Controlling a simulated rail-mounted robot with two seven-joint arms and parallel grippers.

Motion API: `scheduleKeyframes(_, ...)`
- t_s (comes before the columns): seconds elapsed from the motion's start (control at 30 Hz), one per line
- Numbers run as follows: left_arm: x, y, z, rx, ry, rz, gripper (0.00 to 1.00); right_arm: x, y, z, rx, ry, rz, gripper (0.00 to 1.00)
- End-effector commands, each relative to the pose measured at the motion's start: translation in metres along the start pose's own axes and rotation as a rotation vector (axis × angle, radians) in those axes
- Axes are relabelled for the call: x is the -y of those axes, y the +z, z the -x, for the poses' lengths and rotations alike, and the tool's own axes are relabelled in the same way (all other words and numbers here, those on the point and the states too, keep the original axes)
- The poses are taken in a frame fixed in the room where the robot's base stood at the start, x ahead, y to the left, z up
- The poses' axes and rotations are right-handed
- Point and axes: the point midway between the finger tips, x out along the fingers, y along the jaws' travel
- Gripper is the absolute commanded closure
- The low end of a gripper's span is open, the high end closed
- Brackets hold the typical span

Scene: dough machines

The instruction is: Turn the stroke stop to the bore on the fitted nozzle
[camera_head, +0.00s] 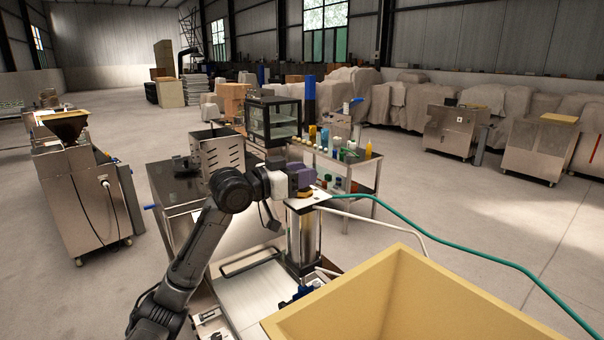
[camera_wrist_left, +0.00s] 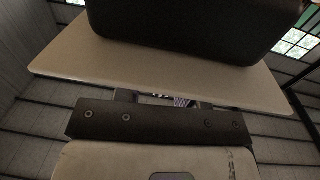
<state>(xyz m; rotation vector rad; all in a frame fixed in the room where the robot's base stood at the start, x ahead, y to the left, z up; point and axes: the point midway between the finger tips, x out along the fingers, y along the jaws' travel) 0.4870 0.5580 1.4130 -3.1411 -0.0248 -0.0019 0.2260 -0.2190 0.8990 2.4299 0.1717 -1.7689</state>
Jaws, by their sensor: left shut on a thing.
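My left gripper (camera_head: 302,190) is at the top of the depositing machine, just above its pale top plate (camera_head: 309,197) and upright cylinder (camera_head: 302,232). It is shut on a small part there, which seems to be the stroke stop; the gripper hides most of it. In the left wrist view a pale plate (camera_wrist_left: 160,78) fills the middle, with a large dark block above it. Any scale or mark on the stop is too small to read. I cannot make out the fitted nozzle. My right gripper is not in view.
A large yellow hopper (camera_head: 385,300) fills the front right. A green hose (camera_head: 440,248) runs right from the machine's top. A steel trolley (camera_head: 345,165) with bottles and small parts stands behind. A steel cabinet (camera_head: 180,190) is left. Open floor lies to the right.

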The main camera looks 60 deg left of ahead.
Motion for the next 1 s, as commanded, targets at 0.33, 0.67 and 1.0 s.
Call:
scheduleKeyframes(0.33,-0.0003,-0.0001,0.0001,0.0,-0.04,0.0,0.88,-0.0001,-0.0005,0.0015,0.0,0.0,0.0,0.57)
scheduleKeyframes(0.67,-0.0002,0.0002,0.0,0.001,-0.04,0.0,0.61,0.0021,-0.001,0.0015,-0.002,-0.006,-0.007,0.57)
scheduleKeyframes(1.0,0.0,0.0003,-0.0001,0.001,-0.04,0.0,0.38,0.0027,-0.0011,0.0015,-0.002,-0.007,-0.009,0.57)
